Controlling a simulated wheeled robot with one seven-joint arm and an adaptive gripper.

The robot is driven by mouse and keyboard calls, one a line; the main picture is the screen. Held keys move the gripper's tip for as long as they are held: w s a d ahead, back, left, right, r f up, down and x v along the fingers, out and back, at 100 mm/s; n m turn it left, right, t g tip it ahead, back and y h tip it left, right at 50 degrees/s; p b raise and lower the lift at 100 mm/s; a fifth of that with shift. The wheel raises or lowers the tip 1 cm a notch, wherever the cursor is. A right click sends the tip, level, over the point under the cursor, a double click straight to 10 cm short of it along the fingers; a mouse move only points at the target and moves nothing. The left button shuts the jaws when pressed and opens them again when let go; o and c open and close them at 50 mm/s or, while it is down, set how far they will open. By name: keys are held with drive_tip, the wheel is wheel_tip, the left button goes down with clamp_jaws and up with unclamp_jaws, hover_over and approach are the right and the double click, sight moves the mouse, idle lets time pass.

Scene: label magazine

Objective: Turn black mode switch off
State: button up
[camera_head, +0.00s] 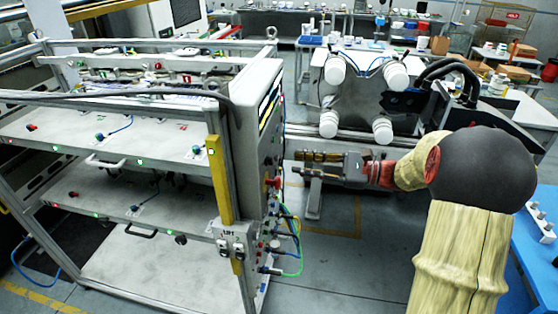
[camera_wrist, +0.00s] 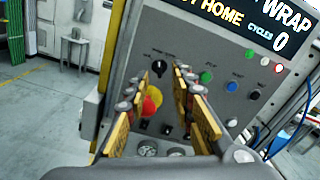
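The black mode switch (camera_wrist: 159,68) is a round black knob with a light mark on the grey control panel (camera_wrist: 215,50) in the wrist view. Small lettering beside it is too blurred to read. My gripper (camera_wrist: 161,84) is open and empty, its yellow-padded fingers pointing at the panel on either side of the view. The knob shows just beyond the gap between the fingertips, apart from them as far as I can tell. In the head view my gripper (camera_head: 303,163) points left at the panel's side; the knob cannot be made out there.
A red emergency button (camera_wrist: 151,103) on yellow sits below the knob, between the fingers. Green (camera_wrist: 207,77) and blue (camera_wrist: 232,87) buttons are to the right, under a display (camera_wrist: 250,22). Cables (camera_head: 293,232) hang below the panel in the head view. Open floor (camera_head: 340,265) lies right of the machine.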

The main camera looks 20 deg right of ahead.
sight(272, 160)
drive_tip(key=x, duration=0.7)
drive_tip(key=shift+b, duration=0.35)
drive_tip(key=shift+c, duration=0.7)
drive_tip(key=shift+s, duration=0.1)
drive_tip(key=c, duration=0.4)
clamp_jaws()
